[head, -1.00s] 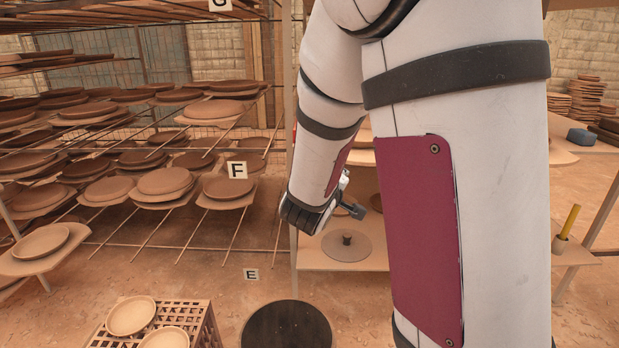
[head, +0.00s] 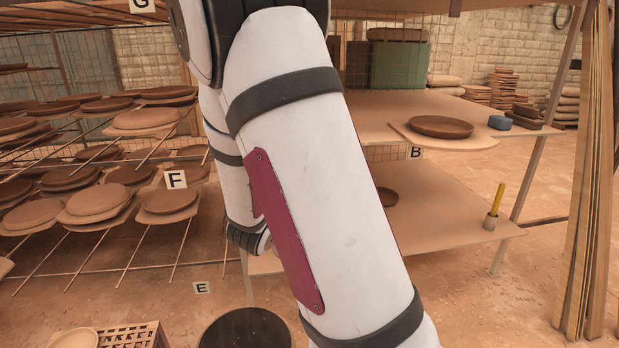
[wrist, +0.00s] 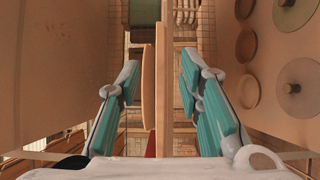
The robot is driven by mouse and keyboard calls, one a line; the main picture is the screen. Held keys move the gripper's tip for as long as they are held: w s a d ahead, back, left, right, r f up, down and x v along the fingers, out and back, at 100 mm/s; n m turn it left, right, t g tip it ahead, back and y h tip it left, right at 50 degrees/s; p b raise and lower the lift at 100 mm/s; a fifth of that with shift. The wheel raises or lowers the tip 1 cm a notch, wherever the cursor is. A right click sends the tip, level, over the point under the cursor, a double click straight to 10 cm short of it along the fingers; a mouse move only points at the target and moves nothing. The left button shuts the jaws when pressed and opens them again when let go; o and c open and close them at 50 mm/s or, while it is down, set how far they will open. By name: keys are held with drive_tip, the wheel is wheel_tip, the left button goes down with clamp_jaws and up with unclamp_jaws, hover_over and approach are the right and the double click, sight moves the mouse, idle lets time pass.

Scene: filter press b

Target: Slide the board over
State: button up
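The board (head: 465,143) is a thin pale plank with a rounded end. In the head view it sticks out past the front edge of the upper shelf (head: 365,92), with a brown dish (head: 441,126) on it. The wrist view is turned sideways and shows a thin board edge-on (wrist: 163,85), with a dish (wrist: 148,88) against its left face. My gripper (wrist: 157,80) is open, one teal finger on each side of the board and dish, with gaps visible. In the head view my arm hides the gripper.
The lower shelf (head: 450,215) holds a dish (head: 387,197) and a yellow stick in a cup (head: 492,207). A rack of plates (head: 100,205) stands left. A dark round top (head: 245,328) and a crate (head: 130,337) are below.

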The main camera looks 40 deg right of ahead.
drive_tip(key=b+x, duration=0.4)
drive_tip(key=x, duration=0.8)
drive_tip(key=shift+d, duration=0.4)
clamp_jaws()
